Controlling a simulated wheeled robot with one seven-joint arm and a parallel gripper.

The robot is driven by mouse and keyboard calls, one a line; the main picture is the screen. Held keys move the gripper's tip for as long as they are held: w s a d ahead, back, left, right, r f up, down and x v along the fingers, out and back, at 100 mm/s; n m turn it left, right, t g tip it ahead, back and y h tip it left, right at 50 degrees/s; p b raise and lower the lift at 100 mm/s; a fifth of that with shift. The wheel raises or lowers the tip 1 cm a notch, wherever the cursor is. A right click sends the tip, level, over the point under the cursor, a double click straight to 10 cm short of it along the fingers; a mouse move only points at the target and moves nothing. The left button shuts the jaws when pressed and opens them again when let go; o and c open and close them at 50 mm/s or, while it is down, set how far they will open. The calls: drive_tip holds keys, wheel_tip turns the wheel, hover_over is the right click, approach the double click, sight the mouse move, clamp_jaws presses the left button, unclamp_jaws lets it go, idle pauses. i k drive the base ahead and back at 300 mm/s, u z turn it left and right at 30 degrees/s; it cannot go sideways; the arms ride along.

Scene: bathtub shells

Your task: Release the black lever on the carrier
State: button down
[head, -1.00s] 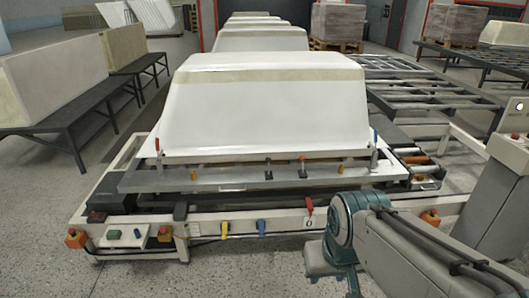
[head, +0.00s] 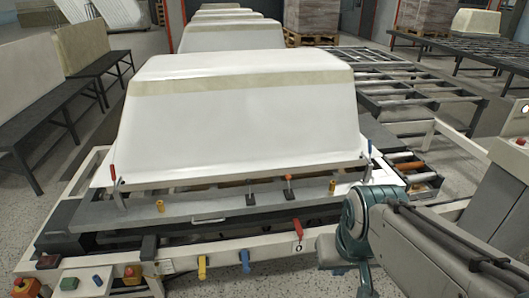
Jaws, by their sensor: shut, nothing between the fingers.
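The carrier (head: 210,211) is a grey metal frame under a large upturned white bathtub shell (head: 235,125). Two small black levers stand near the middle of its front edge, the left black lever (head: 250,199) and the right black lever (head: 289,190). Both are small here, and I cannot tell their exact position or which one is the task's lever. A red lever (head: 113,173) stands at the carrier's left corner and a blue one (head: 370,148) at its right. My arm is at the lower right, in front of the carrier. Its fingers do not show.
The white conveyor frame (head: 181,264) crosses the front, with a red lever (head: 298,229), a yellow lever (head: 202,266) and a blue lever (head: 245,261) on it. A control cabinet (head: 495,215) stands at right. Dark benches (head: 40,130) with shells are at left.

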sight(248, 181)
drive_tip(key=u, duration=0.05)
drive_tip(key=i, duration=2)
drive_tip(key=u, duration=0.3)
